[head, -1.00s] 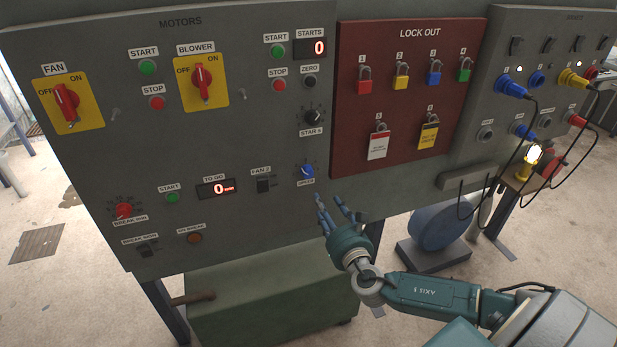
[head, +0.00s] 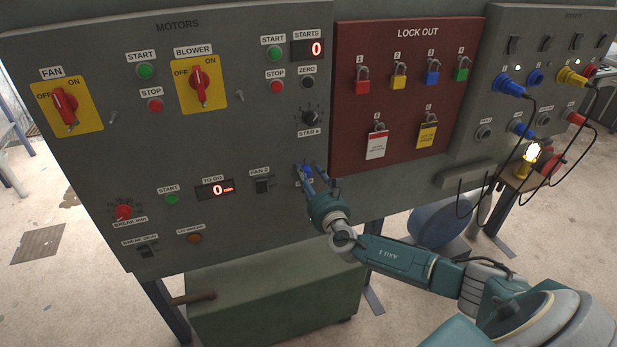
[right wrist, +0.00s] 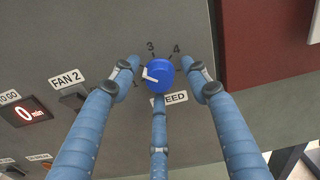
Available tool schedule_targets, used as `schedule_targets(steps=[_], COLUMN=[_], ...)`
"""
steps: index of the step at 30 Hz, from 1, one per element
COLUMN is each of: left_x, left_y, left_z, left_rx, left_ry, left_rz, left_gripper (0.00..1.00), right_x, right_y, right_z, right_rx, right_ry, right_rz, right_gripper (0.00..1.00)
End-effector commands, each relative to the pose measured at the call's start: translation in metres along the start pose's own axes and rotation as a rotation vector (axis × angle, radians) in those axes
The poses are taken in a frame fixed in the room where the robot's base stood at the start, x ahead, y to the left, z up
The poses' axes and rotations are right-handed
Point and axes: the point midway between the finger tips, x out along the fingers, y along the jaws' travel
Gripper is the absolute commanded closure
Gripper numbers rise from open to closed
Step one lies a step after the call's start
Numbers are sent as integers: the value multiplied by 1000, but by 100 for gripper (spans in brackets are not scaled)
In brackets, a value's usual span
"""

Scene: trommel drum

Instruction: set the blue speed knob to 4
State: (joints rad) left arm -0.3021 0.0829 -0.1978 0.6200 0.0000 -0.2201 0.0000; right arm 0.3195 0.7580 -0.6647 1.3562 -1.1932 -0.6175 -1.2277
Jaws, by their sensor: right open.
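The blue speed knob (right wrist: 158,75) sits on the grey panel above the SPEED label. Its white pointer faces left and slightly up in the right wrist view, away from the 4 mark (right wrist: 176,49). The 3 mark (right wrist: 150,47) shows above the knob and the 1 to its lower left. A finger covers the scale between 1 and 3. My right gripper (right wrist: 161,82) is open, its three blue fingers spread around the knob with gaps visible at the sides. In the head view my right gripper (head: 316,178) partly hides the knob (head: 304,172). My left gripper is not in view.
The FAN 2 switch (head: 262,186) is left of the knob, and the STAR dial (head: 311,117) is above it. The red lock-out board (head: 345,165) with padlocks begins just to the right. A green box (head: 275,305) stands below the panel.

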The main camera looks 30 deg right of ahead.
Motion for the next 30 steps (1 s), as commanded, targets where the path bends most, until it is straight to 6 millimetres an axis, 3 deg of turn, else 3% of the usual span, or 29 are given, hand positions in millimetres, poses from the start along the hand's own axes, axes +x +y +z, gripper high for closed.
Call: schedule_targets(steps=[5, 12, 23, 30], left_x=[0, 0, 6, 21], left_y=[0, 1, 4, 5], left_z=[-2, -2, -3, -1], left_rx=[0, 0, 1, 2], left_ry=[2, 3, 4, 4], left_rz=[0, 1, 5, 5], left_gripper=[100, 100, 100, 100], right_x=[0, 0, -1, -1], right_y=[0, 0, 1, 1], right_z=[0, 0, -2, -4], right_rx=[1, 1, 52, 203], right_ry=[0, 1, 1, 0], right_rz=[1, 0, 0, 1], right_gripper=[54, 99, 99, 99])
